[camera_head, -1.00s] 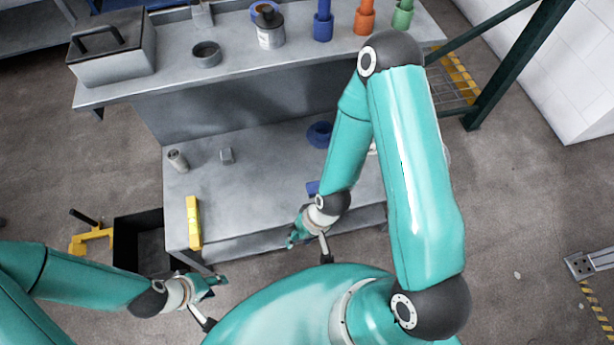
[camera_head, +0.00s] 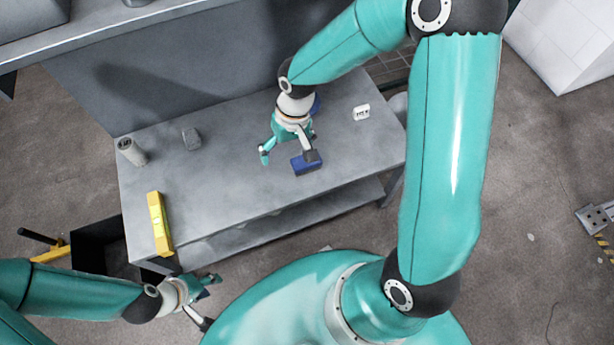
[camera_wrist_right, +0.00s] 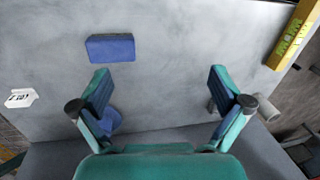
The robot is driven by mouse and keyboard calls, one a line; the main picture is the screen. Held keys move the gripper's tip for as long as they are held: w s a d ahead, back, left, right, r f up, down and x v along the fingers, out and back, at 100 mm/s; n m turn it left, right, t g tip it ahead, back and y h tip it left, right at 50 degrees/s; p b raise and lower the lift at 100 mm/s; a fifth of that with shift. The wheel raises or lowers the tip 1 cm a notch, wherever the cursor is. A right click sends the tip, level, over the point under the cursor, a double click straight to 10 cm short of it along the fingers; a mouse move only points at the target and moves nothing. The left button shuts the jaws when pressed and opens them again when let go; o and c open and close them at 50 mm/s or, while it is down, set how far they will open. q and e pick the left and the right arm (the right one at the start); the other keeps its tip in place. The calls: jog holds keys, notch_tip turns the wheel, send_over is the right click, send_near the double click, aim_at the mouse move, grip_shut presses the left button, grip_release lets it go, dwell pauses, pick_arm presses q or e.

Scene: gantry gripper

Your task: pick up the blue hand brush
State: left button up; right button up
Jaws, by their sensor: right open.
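The blue hand brush, which shows as a plain blue block (camera_head: 306,164), lies on the lower grey bench top (camera_head: 240,185). It also shows in the right wrist view (camera_wrist_right: 110,47), beyond the finger on the left of that picture. My right gripper (camera_head: 287,147) is above the bench beside the brush, and in the wrist view its fingers (camera_wrist_right: 160,80) are spread with nothing between them. The brush is not between the fingers. My left gripper (camera_head: 209,286) is in front of the bench, too small to read its jaws.
A round blue item (camera_wrist_right: 112,121) is partly behind a finger. A white labelled item (camera_head: 361,112) lies to the right. A black bin (camera_head: 95,245) stands beside the bench.

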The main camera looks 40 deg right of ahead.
jog(key=d+r+m+h+b, duration=0.1)
jog(key=d+r+h+b, duration=0.1)
jog(key=d+b, duration=0.35)
jog(key=f+b, duration=0.1)
jog(key=f, duration=0.6)
jog(key=f+b, duration=0.1)
jog(key=f, duration=0.3)
jog(key=shift+w+d+b, duration=0.3)
jog(key=shift+d+b, duration=0.05)
notch_tip(320, 180, down, 5)
jog(key=shift+w+d+r+b, duration=0.1)
jog(key=shift+d+b, duration=0.05)
jog(key=shift+b, duration=0.9)
pick_arm(q)
notch_tip(320, 180, down, 12)
jog(key=shift+f, duration=0.25)
pick_arm(e)
jog(key=c, duration=0.9)
jog(key=shift+c, duration=0.2)
jog(key=shift+r, duration=0.15)
